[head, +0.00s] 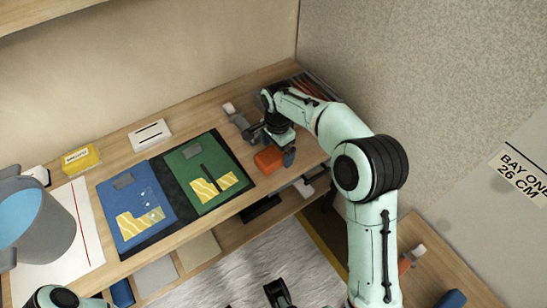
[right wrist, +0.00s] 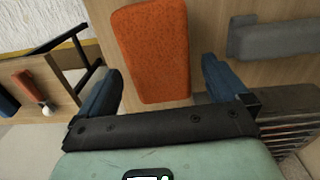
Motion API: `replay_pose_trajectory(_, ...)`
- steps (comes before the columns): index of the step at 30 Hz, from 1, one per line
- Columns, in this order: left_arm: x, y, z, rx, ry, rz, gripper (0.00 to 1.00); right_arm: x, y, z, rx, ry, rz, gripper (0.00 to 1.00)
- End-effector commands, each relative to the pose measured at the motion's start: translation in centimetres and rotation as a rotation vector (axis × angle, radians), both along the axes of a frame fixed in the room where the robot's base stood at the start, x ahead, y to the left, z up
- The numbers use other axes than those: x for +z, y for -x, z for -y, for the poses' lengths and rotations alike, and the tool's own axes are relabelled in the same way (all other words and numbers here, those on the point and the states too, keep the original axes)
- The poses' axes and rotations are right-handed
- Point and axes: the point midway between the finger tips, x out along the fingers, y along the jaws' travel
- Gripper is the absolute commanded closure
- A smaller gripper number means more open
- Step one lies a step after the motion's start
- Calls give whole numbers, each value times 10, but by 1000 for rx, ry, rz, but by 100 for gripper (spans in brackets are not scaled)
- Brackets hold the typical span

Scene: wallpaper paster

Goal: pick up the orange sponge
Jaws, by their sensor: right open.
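The orange sponge (head: 268,159) lies on the wooden desk, right of the green sheet, near the desk's front edge. My right gripper (head: 279,146) reaches down over the desk at the sponge's right side. In the right wrist view, my right gripper (right wrist: 162,68) is open and empty, with a blue finger on each side of the sponge (right wrist: 152,50). Gaps show between the sponge and both fingers. Only part of my left arm shows at the bottom left; a dark part at the bottom centre may be my left gripper, and its jaws are unclear.
A blue sheet (head: 136,208) and a green sheet (head: 203,172) lie on a black mat (head: 238,177). A grey tool (head: 238,120) lies just behind the sponge. A grey bucket (head: 45,245), a yellow box (head: 81,158) and a white block (head: 150,134) stand further left. A textured wall rises at right.

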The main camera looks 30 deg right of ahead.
Motion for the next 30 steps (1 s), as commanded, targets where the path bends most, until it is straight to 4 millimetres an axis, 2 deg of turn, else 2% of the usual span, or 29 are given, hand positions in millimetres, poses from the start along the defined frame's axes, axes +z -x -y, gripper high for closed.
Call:
replay_pose_trajectory(1,-2,-1,0,1,0,2,57,-10,0,0,1,-1,-3,0)
replay_pose_trajectory(4,-3,-1,0,1,-1,5,57,-19,0,0,0,0,-2,0)
replay_pose_trajectory(12,-3,-2,0,1,0,6,57,-21,0,0,1,0,1,0)
replay_pose_trajectory(13,-3,-2,0,1,0,6,57,-21,0,0,1,0,1,6)
replay_pose_trajectory(17,-3,-2,0,1,-1,6,57,-21,0,0,1,0,1,49)
replay_pose_trajectory(18,-3,-2,0,1,-1,6,57,-21,0,0,1,0,1,55)
replay_pose_trajectory(19,-3,-2,0,1,-1,6,57,-21,0,0,1,0,1,55)
replay_pose_trajectory(20,-3,-2,0,1,-1,6,57,-21,0,0,1,0,1,60)
replay_pose_trajectory(30,-2,-1,0,1,-1,5,57,-15,0,-1,1,0,2,60)
